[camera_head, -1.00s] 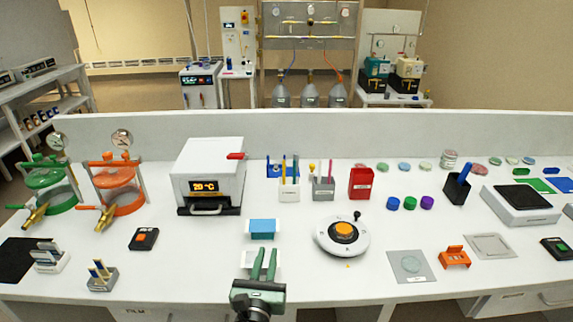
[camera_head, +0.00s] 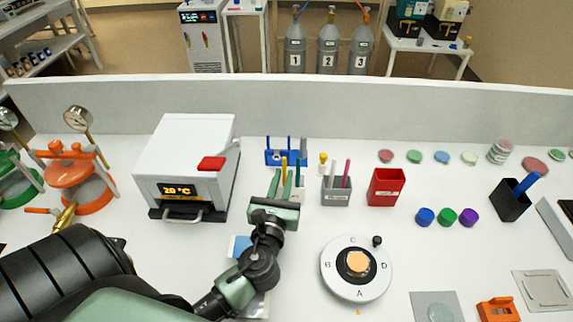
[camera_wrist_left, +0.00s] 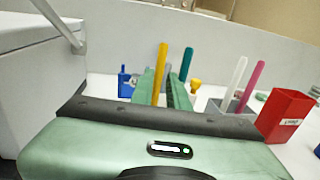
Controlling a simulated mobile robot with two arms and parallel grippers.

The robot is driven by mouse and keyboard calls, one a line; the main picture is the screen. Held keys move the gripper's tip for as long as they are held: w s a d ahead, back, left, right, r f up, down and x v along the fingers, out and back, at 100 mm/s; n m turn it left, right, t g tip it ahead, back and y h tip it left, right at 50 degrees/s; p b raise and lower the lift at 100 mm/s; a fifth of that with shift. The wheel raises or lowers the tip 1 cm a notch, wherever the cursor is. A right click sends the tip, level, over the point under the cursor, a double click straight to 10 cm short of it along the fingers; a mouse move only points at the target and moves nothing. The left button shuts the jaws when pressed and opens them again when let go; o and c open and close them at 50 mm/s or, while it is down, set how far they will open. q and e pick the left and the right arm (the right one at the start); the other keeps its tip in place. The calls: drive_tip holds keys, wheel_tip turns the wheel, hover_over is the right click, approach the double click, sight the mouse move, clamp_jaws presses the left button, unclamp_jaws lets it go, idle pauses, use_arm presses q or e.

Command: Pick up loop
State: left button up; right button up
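Two thin loop-like sticks stand upright close together, one yellow (camera_head: 284,168) and one teal (camera_wrist_left: 186,64). Their white holder is mostly hidden behind my left gripper. My left gripper (camera_head: 285,187) is open, its green fingers apart and pointing at the sticks. In the left wrist view the yellow stick (camera_wrist_left: 160,74) shows in the gap between the fingertips (camera_wrist_left: 162,88), and the teal one stands behind the right finger. I cannot tell whether the fingers touch the yellow stick. A grey holder (camera_head: 337,192) to the right carries a white and a pink stick.
The white oven (camera_head: 186,150) with a red-topped lever stands close left of the gripper. A blue rack (camera_head: 272,158) is behind, a red box (camera_head: 386,188) to the right. A round white dial (camera_head: 356,268) sits in front right. Open bench lies between them.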

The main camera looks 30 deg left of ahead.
sight(284, 171)
use_arm(q)
drive_tip(key=shift+w+a+r+p, duration=0.2)
drive_tip(key=shift+w, duration=0.2)
drive_tip(key=shift+w+a+r+p, duration=0.15)
drive_tip(key=shift+w+p, duration=0.05)
drive_tip(key=shift+w, duration=0.15)
drive_tip(key=p+x, duration=0.1)
drive_tip(key=x, duration=0.3)
drive_tip(key=shift+f, duration=0.15)
drive_tip(key=shift+w+a+f, duration=0.1)
drive_tip(key=shift+w+a, duration=0.1)
drive_tip(key=shift+w, duration=0.1)
drive_tip(key=shift+s, duration=0.1)
clamp_jaws()
use_arm(e)
drive_tip(key=shift+w+a+r, duration=0.1)
drive_tip(key=shift+w+r, duration=0.15)
drive_tip(key=shift+r, duration=0.35)
drive_tip(key=shift+w+r, duration=0.2)
drive_tip(key=shift+r, duration=0.35)
